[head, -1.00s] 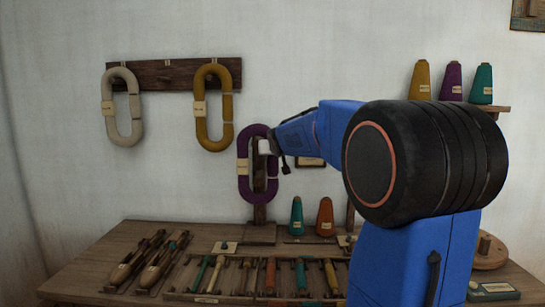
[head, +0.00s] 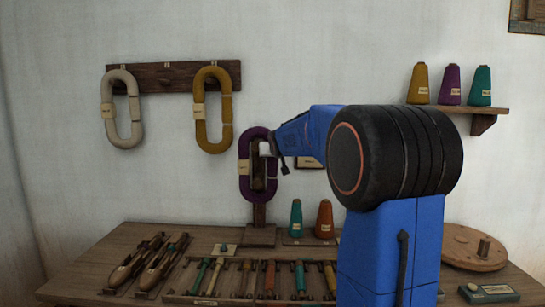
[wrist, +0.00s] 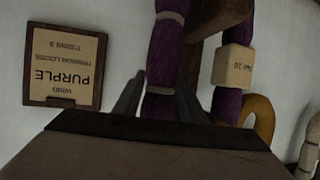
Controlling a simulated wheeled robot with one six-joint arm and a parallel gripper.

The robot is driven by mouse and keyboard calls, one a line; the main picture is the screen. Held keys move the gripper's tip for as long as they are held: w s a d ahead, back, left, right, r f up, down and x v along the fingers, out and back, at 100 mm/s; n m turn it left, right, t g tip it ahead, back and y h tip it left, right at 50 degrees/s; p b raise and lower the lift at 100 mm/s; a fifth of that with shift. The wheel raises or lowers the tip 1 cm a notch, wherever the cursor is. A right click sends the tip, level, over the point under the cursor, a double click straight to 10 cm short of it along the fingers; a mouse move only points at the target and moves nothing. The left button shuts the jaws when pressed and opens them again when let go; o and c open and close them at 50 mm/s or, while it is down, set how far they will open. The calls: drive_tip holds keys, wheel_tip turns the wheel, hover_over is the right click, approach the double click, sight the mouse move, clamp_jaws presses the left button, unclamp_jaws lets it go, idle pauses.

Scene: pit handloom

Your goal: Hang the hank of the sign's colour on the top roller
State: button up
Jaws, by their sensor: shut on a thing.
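The purple hank (head: 245,180), a long loop with a pale tag, is upright in front of a dark wooden stand (head: 259,213). My gripper (head: 266,149) is at the loop's right side. In the wrist view my gripper (wrist: 158,92) is shut on one purple strand (wrist: 165,55); the tag (wrist: 235,65) is on the other strand. Wood shows inside the loop, but I cannot tell whether the hank rests on a roller there. The sign (wrist: 64,65) reads PURPLE, upside down in the wrist view; my arm mostly covers it in the head view.
White (head: 134,108) and mustard (head: 227,108) hanks hang on a wall rack (head: 170,76). Orange (head: 325,220) and teal (head: 296,218) cones stand right of the stand. Shuttles and several bobbins crowd the table front. A cone shelf (head: 483,119) is at right.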

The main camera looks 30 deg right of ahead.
drive_tip(key=shift+f, duration=0.45)
drive_tip(key=o, duration=1.3)
drive_tip(key=shift+d, duration=0.1)
drive_tip(key=shift+c, duration=0.2)
drive_tip(key=shift+r, duration=0.1)
